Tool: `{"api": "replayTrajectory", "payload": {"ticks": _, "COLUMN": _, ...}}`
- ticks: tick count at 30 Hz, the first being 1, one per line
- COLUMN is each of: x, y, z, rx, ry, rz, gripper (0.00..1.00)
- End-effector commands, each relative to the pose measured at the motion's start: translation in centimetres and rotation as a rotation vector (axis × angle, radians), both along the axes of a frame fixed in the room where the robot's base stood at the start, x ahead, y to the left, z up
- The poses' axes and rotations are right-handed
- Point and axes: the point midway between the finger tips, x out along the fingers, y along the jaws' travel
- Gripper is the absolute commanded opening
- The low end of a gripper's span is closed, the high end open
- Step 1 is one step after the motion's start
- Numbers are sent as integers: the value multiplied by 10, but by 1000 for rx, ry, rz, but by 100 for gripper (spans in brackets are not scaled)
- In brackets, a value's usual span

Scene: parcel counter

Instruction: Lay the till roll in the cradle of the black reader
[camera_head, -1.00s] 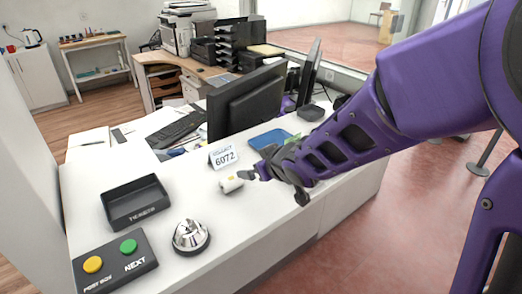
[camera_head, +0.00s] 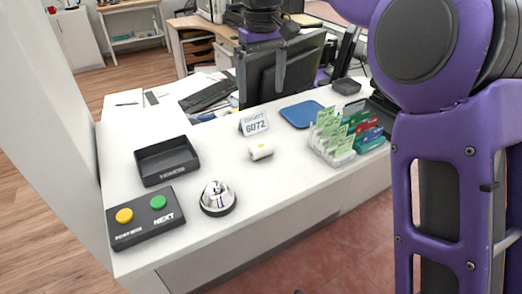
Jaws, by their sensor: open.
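The till roll (camera_head: 261,151) is a small white cylinder lying on its side on the white counter, just in front of the "COLLECT 6072" sign (camera_head: 254,123). My gripper (camera_head: 261,72) is raised at the top middle, in front of the dark monitor. Its fingers point down, spread apart with nothing between them, well clear of the roll. A small black item (camera_head: 347,86) stands at the back right of the counter. I cannot tell whether it is the reader, and no cradle shows clearly.
A blue tray (camera_head: 301,114) lies behind. A black "TICKETS" tray (camera_head: 166,160), bell (camera_head: 217,198) and button box (camera_head: 146,217) stand left. My arm blocks the right side.

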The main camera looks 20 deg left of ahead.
Motion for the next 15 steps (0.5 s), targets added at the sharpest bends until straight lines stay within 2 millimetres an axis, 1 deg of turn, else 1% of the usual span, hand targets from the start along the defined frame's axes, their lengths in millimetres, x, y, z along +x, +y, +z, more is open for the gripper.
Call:
{"api": "replayTrajectory", "payload": {"ticks": 2, "x": -2, "y": 0, "z": -5, "rx": -2, "ry": 11, "rz": 4, "gripper": 100}}
{"api": "replayTrajectory", "payload": {"ticks": 5, "x": -3, "y": 0, "z": -22, "rx": -5, "ry": 13, "rz": 4, "gripper": 100}}
{"api": "replayTrajectory", "payload": {"ticks": 9, "x": -2, "y": -1, "z": -53, "rx": -5, "ry": 12, "rz": 4, "gripper": 100}}
{"api": "replayTrajectory", "payload": {"ticks": 15, "x": -2, "y": -1, "z": -95, "rx": -4, "ry": 11, "rz": 3, "gripper": 100}}
